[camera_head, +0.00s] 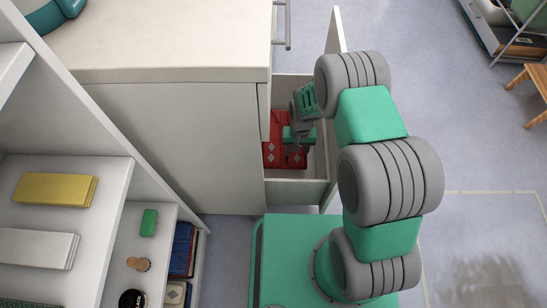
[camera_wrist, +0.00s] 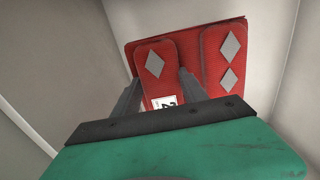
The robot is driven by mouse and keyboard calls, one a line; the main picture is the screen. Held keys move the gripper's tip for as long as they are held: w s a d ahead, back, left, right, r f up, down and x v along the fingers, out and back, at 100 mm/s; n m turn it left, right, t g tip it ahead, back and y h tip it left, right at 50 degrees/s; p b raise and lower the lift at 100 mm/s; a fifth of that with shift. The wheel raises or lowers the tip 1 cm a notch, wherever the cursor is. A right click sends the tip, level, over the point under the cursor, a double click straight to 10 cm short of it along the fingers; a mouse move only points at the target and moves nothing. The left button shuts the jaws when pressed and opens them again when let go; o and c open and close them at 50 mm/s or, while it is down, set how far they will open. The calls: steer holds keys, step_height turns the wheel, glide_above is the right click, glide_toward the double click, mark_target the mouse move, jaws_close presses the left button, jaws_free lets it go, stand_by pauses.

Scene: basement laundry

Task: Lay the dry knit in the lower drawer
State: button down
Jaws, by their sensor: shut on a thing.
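The knit (camera_head: 271,152) is a folded red piece with grey diamonds, inside the open lower drawer (camera_head: 297,192) of the pale cabinet. My gripper (camera_head: 291,154) reaches down into the drawer and is shut on the knit. In the wrist view my gripper (camera_wrist: 161,84) has its two fingers around the left strip. Whether the knit rests on the drawer's floor cannot be told. My gripper hides part of it.
The cabinet top (camera_head: 170,40) is beside my arm. An open door or panel (camera_head: 334,32) stands behind the drawer. A shelf unit on the left holds a yellow folded cloth (camera_head: 55,189), a white one (camera_head: 37,249) and a green block (camera_head: 149,222). Floor on the right is mostly free.

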step_height(320, 180, down, 10)
steer(key=b, duration=0.3)
steer(key=shift+b, duration=0.4)
steer(key=shift+r, duration=0.1)
steer(key=c, duration=0.6)
jaws_free()
step_height(320, 180, up, 12)
steer(key=p, duration=0.5)
